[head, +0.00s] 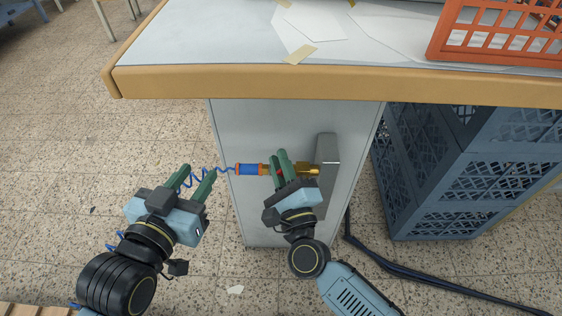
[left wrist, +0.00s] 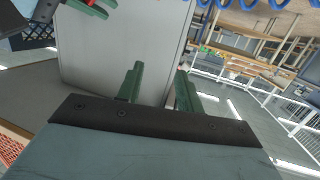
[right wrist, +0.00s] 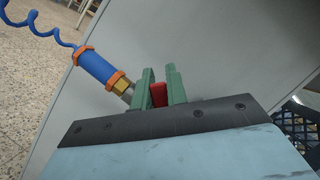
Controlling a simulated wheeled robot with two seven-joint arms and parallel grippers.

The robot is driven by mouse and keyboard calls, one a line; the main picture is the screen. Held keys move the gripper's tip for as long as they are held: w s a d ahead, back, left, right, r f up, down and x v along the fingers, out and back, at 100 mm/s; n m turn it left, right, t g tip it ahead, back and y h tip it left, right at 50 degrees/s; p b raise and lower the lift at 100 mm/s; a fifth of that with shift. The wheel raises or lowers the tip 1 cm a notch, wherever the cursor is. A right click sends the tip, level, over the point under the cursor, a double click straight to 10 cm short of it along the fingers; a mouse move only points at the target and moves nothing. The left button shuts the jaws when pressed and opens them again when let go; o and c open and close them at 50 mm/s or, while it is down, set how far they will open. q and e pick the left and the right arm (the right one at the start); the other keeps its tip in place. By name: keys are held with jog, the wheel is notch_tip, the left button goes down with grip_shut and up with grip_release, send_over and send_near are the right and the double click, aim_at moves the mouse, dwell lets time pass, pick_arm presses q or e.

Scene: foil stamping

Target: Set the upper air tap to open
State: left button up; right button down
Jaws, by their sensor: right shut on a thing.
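The upper air tap shows its brass body (head: 313,170) on a grey upright block (head: 328,150) on the cabinet's side panel. Its red handle (right wrist: 158,94) sits between the green fingers of my right gripper (head: 281,164), which is shut on it. The handle is mostly hidden in the head view. A blue hose connector with orange rings (head: 249,169) is in line with the tap, and a blue coiled hose (right wrist: 38,27) runs from it. My left gripper (head: 195,182) is open and left of the connector, with the coil passing by its fingertips. Any lower tap is hidden.
The workbench top (head: 200,40) with its wooden edge overhangs the panel (head: 235,125). An orange crate (head: 490,45) stands on it at the right. Blue-grey crates (head: 430,185) stand under it at the right. A dark cable (head: 420,272) lies on the floor. The floor at the left is mostly clear.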

jog(key=shift+a+f+n+g+p, duration=0.15)
jog(key=shift+f+n+g+p, duration=0.15)
jog(key=shift+n+p, duration=0.25)
pick_arm(q)
jog(key=f+g, duration=0.1)
jog(key=s+a+f+g, duration=0.1)
jog(key=f+g+y, duration=0.1)
jog(key=f, duration=0.1)
jog(key=shift+s+a+f, duration=0.1)
jog(key=shift+s+a, duration=0.1)
jog(key=shift+s, duration=0.15)
pick_arm(e)
jog(key=c, duration=1.7)
grip_release()
pick_arm(q)
jog(key=shift+f, duration=0.1)
